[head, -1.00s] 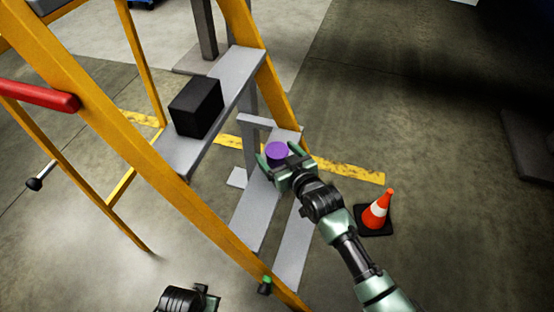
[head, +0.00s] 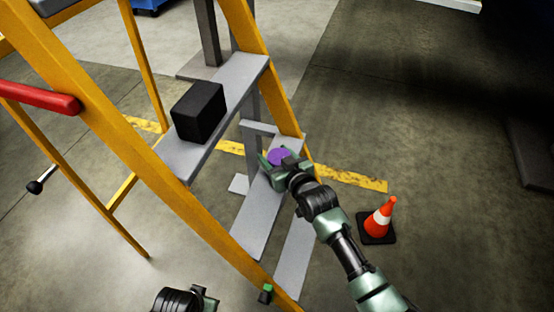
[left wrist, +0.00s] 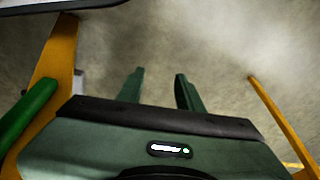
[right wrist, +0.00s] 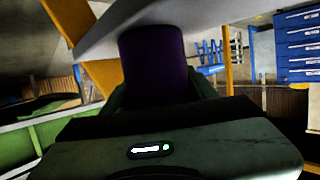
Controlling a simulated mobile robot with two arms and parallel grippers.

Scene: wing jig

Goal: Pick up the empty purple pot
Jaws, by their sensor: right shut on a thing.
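The purple pot (head: 279,156) stands at the end of a grey step of the yellow ladder in the head view. My right gripper (head: 276,163) is shut on it, a finger at each side. In the right wrist view the dark purple pot (right wrist: 154,62) fills the space between the fingers, whose tips are mostly hidden. I cannot tell whether the pot still touches the step, and its inside is not clear to see. My left gripper (left wrist: 158,76) is open and empty in the left wrist view, with bare floor beyond its fingers.
A black box (head: 198,111) sits on a higher grey step (head: 240,82). The yellow ladder rail (head: 150,150) runs diagonally between my arms. An orange cone (head: 380,218) stands on the floor to the right. The floor at right is largely clear.

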